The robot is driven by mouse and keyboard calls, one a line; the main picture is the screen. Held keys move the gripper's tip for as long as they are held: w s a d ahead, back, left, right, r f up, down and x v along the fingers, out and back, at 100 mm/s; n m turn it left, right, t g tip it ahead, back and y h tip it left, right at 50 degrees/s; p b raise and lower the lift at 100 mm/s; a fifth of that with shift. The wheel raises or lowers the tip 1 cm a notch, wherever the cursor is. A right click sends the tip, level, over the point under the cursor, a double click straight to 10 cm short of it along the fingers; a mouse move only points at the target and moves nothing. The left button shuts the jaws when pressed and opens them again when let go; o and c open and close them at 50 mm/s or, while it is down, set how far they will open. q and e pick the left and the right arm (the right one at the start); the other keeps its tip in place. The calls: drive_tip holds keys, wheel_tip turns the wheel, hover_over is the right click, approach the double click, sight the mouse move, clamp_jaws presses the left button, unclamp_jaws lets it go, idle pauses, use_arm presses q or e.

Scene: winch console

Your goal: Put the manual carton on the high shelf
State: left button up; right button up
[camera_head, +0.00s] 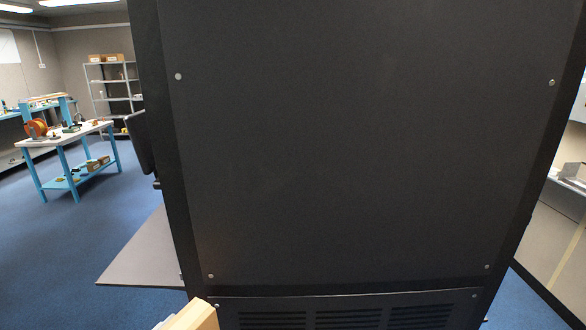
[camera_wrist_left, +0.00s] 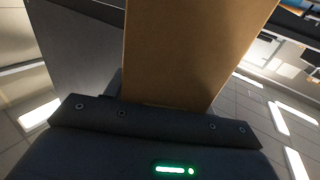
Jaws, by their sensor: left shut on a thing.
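A tan carton (camera_wrist_left: 190,50) fills the upper middle of the left wrist view, right in front of my left gripper (camera_wrist_left: 160,118). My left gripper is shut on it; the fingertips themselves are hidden. A pale tan corner of the carton (camera_head: 195,317) shows at the bottom edge of the head view. A grey shelf unit (camera_head: 117,97) stands far off at the back left, with small brown boxes (camera_head: 105,58) on its top level. My right gripper is not in view.
A large black cabinet panel (camera_head: 360,150) blocks most of the head view at close range. Blue floor (camera_head: 80,240) is open to its left, with a grey plate (camera_head: 145,255) at its foot. A blue-legged table (camera_head: 70,140) with items stands at the left.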

sight(180, 319)
use_arm(q)
drive_tip(key=shift+w+r+n+t+y, duration=0.45)
drive_tip(key=shift+n+y, duration=0.5)
drive_tip(key=shift+y, duration=0.45)
drive_tip(key=shift+w+r+n+t+y, duration=0.3)
drive_tip(key=shift+w+r+n+y, duration=0.2)
drive_tip(key=shift+n+y, duration=0.7)
drive_tip(key=shift+w+r+n+t+y, duration=0.45)
drive_tip(key=shift+n+y, duration=0.3)
drive_tip(key=shift+y, duration=0.85)
drive_tip(key=shift+r, duration=0.1)
